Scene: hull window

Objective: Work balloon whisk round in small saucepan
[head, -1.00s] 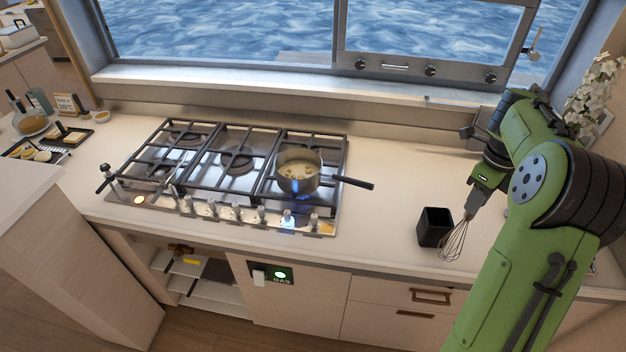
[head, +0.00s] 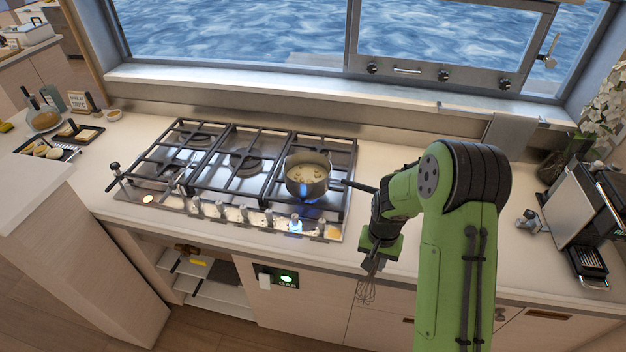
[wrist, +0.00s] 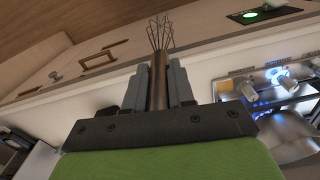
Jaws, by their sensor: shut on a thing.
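The small saucepan (head: 307,184) sits on the right front burner of the hob, with a blue flame under it and pale lumpy contents inside. Its dark handle points right, and its end meets my arm in the picture. My gripper (head: 370,265) is shut on the balloon whisk (head: 366,291), below and right of the pan, by the counter's front edge. The whisk hangs with its wires down. In the wrist view the whisk's brown handle (wrist: 158,80) stands between the two fingers (wrist: 157,92), its wire loops beyond them. The pan's edge (wrist: 290,138) shows at lower right there.
The gas hob (head: 243,165) has black grates and front knobs. A coffee machine (head: 585,215) stands at the right and a tray with food (head: 50,147) at the far left. A window runs behind the counter.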

